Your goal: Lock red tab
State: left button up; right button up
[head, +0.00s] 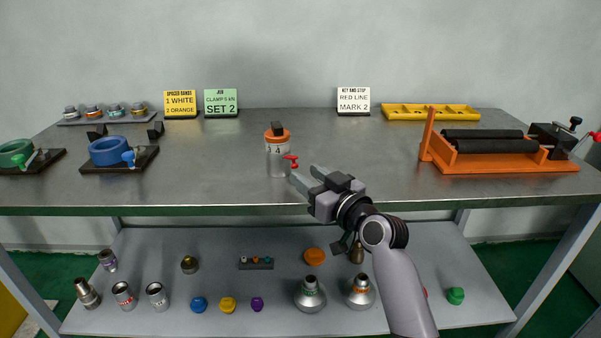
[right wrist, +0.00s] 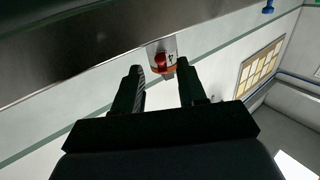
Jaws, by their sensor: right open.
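In the right wrist view the tab (right wrist: 161,61) shows between and beyond the two fingers, in front of the jar. My right gripper (head: 304,177) is open and empty, just right of and in front of the tab; I see no contact. My left gripper is not in view.
Sign cards line the back. The lower shelf (head: 200,238) holds loose parts. Table beside the jar is clear.

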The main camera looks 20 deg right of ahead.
jog(key=shift+x, duration=1.5)
grip_shut()
